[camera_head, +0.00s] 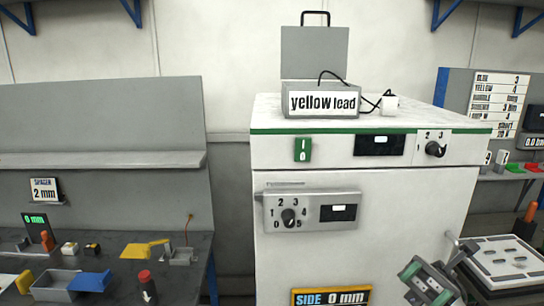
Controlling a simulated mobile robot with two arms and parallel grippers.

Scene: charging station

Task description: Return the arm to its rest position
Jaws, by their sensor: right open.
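My right gripper (427,283) is at the bottom right of the head view, a grey body with green strips, partly cut off by the lower edge. It is open, and I see nothing between its fingers. It is in front of the lower right part of the white cabinet (400,215) and to the left of a pale slotted tray (512,258). My left gripper is not in view.
The cabinet has a knob panel (311,212) and a box labelled "yellow lead" (321,101) on top. A dark bench (190,275) with small parts and bins stands at the left. A priced-style board (497,100) and shelf stand at the right.

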